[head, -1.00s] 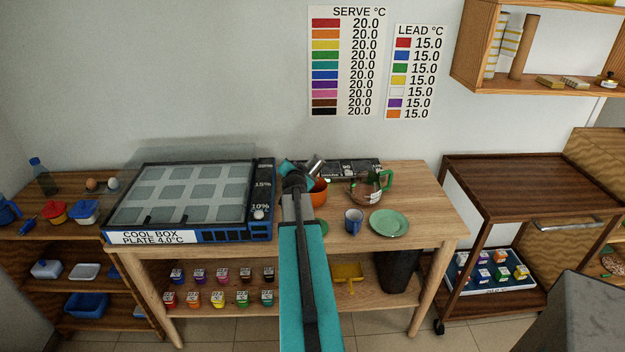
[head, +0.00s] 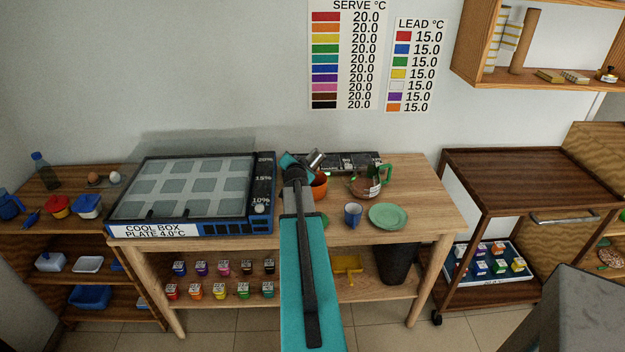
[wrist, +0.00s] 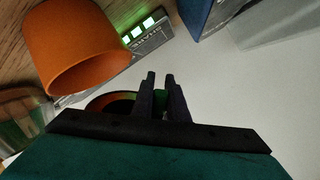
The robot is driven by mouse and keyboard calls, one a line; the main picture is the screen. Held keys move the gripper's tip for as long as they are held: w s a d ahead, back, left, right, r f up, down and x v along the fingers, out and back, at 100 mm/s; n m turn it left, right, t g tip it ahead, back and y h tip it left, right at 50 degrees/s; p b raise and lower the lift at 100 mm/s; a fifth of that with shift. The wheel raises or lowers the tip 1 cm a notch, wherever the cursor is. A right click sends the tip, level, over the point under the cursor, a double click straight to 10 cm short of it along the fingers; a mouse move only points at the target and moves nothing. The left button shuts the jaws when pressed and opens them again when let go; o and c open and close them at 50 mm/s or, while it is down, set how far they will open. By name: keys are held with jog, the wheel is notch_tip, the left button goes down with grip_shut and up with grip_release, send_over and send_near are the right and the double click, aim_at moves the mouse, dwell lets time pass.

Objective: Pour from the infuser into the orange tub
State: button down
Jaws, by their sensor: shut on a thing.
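The orange tub (head: 320,188) stands on the wooden table, partly hidden behind my arm. It also shows large at the upper left in the wrist view (wrist: 75,50). My gripper (wrist: 161,80) is shut on a shiny metal vessel, which I take as the infuser (head: 316,159). In the head view the vessel is tilted, above and close to the tub. In the wrist view its dark round rim (wrist: 100,103) shows behind the fingers, with orange and green tints inside. I cannot tell its contents or whether anything flows.
A glass pot with a green handle (head: 365,187) stands right of the tub. A blue mug (head: 353,215) and a green plate (head: 388,216) are in front of it. The cool box (head: 190,232) fills the table's left. A dark display unit (head: 350,157) is behind.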

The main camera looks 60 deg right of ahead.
jog(key=shift+s+d+r+p, duration=0.1)
jog(key=shift+r+p, duration=0.25)
jog(key=shift+p, duration=1.6)
jog(key=shift+d+r+m+y+p, duration=0.15)
jog(key=shift+m+y+p, duration=0.25)
jog(key=shift+p, duration=0.8)
jog(key=shift+s+d+m+b, duration=0.15)
jog(key=shift+m+b, duration=0.15)
jog(key=shift+b, duration=0.25)
jog(key=shift+b, duration=0.4)
